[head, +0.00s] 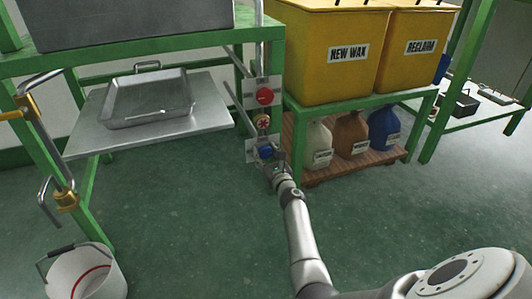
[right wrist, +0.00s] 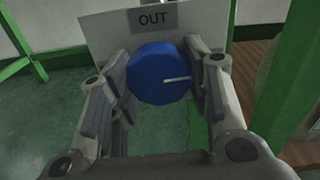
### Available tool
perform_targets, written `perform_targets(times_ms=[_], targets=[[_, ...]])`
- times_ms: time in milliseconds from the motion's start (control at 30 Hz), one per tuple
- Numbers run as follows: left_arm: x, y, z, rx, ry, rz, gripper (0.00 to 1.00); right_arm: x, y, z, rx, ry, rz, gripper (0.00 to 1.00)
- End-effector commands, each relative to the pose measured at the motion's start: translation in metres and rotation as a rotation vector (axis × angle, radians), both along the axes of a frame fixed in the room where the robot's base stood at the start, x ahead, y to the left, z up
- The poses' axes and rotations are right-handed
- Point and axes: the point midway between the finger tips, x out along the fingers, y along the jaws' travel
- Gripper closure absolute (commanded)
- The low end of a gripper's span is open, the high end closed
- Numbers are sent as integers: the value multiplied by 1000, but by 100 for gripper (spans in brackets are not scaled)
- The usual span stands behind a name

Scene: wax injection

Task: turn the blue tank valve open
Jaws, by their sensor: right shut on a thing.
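The blue tank valve (head: 266,152) is the lowest knob in the column of valves on the green frame's post. In the right wrist view the blue knob (right wrist: 160,73) is round, with a white line on its face pointing right. It sits before a plate labelled OUT (right wrist: 153,18). My right gripper (head: 272,166) is at the blue valve. In the right wrist view its fingers (right wrist: 162,82) stand on both sides of the knob and are shut on it. My left gripper is not in view.
Yellow bins NEW WAX (head: 330,75) and RECLAIM (head: 412,68) stand at right over several jugs. A metal tray (head: 150,112) and a white bucket (head: 88,275) are at left.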

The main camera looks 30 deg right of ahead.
Motion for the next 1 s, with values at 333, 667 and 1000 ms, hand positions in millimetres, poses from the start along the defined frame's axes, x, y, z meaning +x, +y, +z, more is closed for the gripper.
perform_targets(times_ms=[333, 667, 1000], targets=[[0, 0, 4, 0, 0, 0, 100, -1, -1, -2, 92, -19, -4, 79], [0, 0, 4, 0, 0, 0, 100, -1, -1, -2, 101, -22, -4, 79], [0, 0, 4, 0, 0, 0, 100, 0, 0, -1, 100, -22, -2, 33]])
